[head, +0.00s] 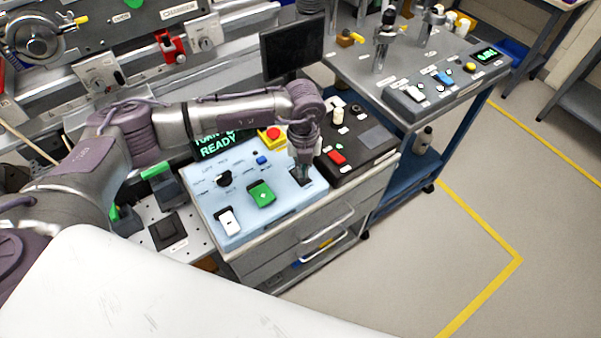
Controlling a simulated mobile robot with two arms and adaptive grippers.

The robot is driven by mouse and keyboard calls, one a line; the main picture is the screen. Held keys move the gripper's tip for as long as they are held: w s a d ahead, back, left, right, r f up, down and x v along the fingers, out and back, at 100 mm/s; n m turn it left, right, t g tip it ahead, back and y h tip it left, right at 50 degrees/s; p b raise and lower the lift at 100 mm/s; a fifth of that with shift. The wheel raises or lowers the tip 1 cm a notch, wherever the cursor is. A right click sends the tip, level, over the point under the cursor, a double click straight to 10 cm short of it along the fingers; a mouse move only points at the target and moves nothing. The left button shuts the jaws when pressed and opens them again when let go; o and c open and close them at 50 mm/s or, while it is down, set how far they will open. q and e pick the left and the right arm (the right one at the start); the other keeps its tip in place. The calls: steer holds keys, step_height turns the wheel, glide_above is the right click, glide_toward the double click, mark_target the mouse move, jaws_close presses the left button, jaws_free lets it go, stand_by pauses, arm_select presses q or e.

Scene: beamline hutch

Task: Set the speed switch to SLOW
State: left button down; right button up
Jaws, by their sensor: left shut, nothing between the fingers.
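A light blue control panel (243,213) sits on a grey drawer cabinet. It carries a white rocker switch (229,222) at its front left, a black knob (224,179), a green button (262,194) and a small blue button (262,160). My left gripper (303,178) is shut and empty, pointing down at the panel's right end. It is over or at a dark fitting there, which it partly hides; I cannot tell whether they touch. The labels are too small to read, so I cannot tell which control is the speed switch. My right gripper is out of view.
A red stop button on a yellow base (271,136) stands behind the gripper, near a display (217,143) showing "READY". A black panel with a red switch (337,157) adjoins on the right. A dark monitor (291,48) stands behind. The floor at right is clear.

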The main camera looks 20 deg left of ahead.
arm_select(q)
steer(key=shift+s+f+b, duration=0.1)
steer(key=shift+f+b, duration=0.65)
steer(key=shift+f, duration=0.2)
stand_by(0.3)
steer(key=shift+r, duration=0.15)
steer(key=shift+r+p, duration=0.85)
steer(key=shift+r, duration=0.1)
steer(key=shift+r+p, duration=1.5)
steer(key=shift+r, duration=0.95)
